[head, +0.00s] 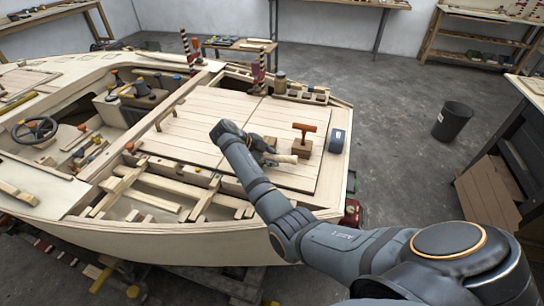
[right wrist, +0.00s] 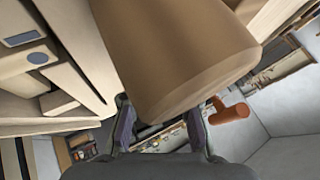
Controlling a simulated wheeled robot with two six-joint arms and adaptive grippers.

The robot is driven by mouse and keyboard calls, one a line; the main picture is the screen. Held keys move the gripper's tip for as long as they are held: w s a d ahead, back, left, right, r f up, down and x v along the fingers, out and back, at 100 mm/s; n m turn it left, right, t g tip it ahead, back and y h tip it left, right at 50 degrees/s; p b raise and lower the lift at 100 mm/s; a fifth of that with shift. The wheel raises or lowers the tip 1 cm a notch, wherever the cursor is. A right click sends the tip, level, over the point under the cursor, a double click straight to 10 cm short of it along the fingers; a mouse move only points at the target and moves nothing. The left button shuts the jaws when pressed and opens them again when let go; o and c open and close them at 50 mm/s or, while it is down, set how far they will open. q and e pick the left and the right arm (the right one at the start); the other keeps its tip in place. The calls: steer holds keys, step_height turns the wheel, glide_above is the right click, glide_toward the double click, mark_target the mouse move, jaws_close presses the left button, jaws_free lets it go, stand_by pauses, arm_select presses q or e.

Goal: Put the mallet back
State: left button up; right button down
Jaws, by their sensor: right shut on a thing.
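My right gripper (head: 272,153) is low over the planked deck (head: 192,130) of the plywood hull. It is shut on a pale wooden piece (head: 285,158), which appears to be the mallet and lies roughly level just above or on the deck; I cannot tell which. In the right wrist view a large tan wooden body (right wrist: 170,50), seemingly the mallet, fills the upper middle, with the gripper fingers (right wrist: 160,132) behind its lower end. Much of the grip is hidden. My left gripper is out of view.
A slotted rack (head: 307,94) lies along the far edge.

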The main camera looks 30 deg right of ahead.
stand_by(0.4)
steer(key=c, duration=1)
jaws_free()
steer(key=shift+c, duration=0.2)
steer(key=shift+f, duration=0.1)
steer(key=v, duration=1.2)
